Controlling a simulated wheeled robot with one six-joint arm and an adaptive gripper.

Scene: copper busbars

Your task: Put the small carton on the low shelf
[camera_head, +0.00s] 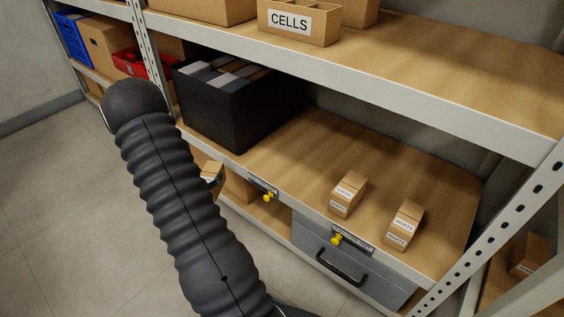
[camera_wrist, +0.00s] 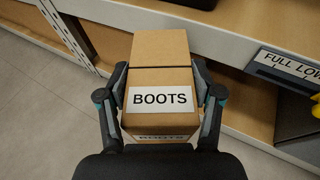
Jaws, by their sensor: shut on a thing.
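My gripper (camera_wrist: 160,105) is shut on a small brown carton (camera_wrist: 160,52) with a white BOOTS label, one finger on each side of it. In the head view, part of the held carton (camera_head: 211,170) shows beside my dark ribbed arm, which hides most of my gripper. The carton is close to the front edge of the low shelf (camera_head: 350,133). I cannot tell whether it touches the edge. Two similar small cartons stand on that shelf at the right, one nearer the middle (camera_head: 348,195) and one farther right (camera_head: 404,226).
A black bin (camera_head: 214,118) with files fills the shelf's left part. Bare wood lies between it and the standing cartons. The upper shelf's white beam (camera_head: 380,92) overhangs. Yellow-tipped pegs (camera_head: 268,196) and labels sit on the front edge, above a grey drawer (camera_head: 345,262).

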